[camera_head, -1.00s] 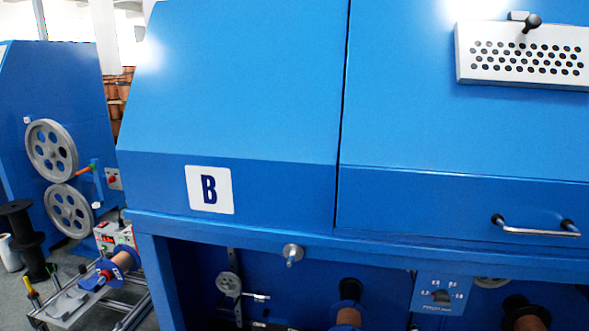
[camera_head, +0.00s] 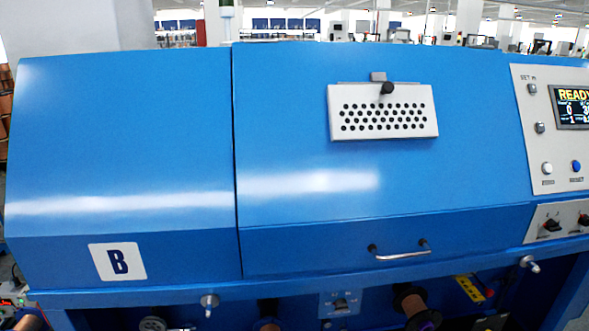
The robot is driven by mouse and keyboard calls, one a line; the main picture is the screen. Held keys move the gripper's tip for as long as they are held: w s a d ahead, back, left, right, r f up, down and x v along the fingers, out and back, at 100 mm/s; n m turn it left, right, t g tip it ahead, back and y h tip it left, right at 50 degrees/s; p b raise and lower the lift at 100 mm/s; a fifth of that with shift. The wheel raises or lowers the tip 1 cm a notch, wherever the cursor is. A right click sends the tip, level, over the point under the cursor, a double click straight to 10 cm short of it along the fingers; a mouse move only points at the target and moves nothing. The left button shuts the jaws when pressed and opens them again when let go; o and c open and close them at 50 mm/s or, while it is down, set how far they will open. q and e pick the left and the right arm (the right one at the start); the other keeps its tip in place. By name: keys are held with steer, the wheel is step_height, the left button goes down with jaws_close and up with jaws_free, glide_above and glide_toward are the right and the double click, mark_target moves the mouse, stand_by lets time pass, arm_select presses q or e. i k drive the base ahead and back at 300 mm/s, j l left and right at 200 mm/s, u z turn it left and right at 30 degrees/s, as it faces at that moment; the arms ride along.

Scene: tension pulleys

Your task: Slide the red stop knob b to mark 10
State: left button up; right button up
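I cannot make out a red stop knob or a mark 10 for certain. Neither of my grippers is in view.
The hood has a perforated plate (camera_head: 384,113) and a bar handle (camera_head: 400,252). A control panel with a "READY" screen (camera_head: 573,106) is at the right. Below the hood are a switch box (camera_head: 339,304) and a copper-coloured spool (camera_head: 411,304).

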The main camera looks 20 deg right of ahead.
mark_target(490, 293)
steer(key=z, duration=2)
steer(key=i+l+u, duration=0.1)
steer(key=i+l, duration=0.55)
steer(key=i+l+u, duration=0.15)
steer(key=i+l, duration=0.15)
steer(key=l, duration=0.15)
steer(key=i+l, duration=0.3)
steer(key=i+l+u, duration=0.15)
steer(key=i+l, duration=0.15)
steer(key=l, duration=0.2)
steer(key=i+l, duration=0.25)
steer(key=l, duration=0.15)
steer(key=i+l+u, duration=0.15)
steer(key=l, duration=0.3)
steer(key=i, duration=0.1)
